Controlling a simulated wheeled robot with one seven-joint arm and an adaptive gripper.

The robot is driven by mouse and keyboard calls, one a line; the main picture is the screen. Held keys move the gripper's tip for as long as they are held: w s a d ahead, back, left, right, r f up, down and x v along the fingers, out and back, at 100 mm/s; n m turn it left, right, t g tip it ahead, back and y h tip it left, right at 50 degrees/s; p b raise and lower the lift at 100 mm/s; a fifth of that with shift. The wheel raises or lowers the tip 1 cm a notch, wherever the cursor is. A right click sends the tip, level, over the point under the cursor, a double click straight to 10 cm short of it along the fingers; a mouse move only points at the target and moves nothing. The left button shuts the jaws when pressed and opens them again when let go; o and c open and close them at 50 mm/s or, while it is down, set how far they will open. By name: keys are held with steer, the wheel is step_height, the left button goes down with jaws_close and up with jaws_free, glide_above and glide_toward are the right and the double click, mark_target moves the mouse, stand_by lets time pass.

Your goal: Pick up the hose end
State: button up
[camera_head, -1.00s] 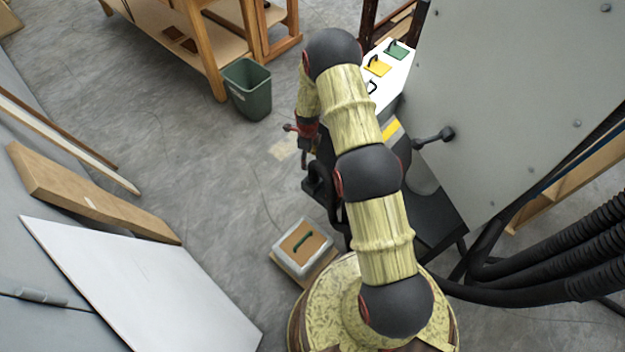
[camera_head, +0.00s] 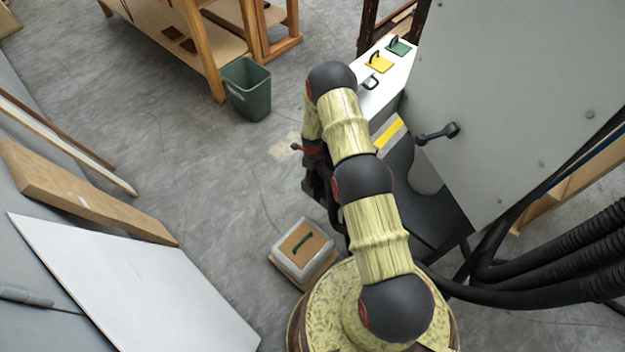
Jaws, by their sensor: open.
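My gripper (camera_head: 315,184) is small and dark at the end of my arm, left of the black machine bed, and points down. Its fingers are partly hidden by my arm and hard to make out; it looks empty. Thick black corrugated hoses (camera_head: 560,268) run in from the right edge toward the foot of the grey machine cabinet. I cannot make out a free hose end; their left ends pass behind my arm and base. My gripper is well left of these hoses and apart from them.
The grey cabinet (camera_head: 510,90) with a black lever (camera_head: 437,133) stands on the right. A box with a green handle (camera_head: 303,243) is on the floor below my gripper. A green bin (camera_head: 247,88) stands at upper left. A white board (camera_head: 120,285) lies lower left.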

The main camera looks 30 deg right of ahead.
steer(key=shift+c, duration=1.2)
steer(key=c, duration=0.9)
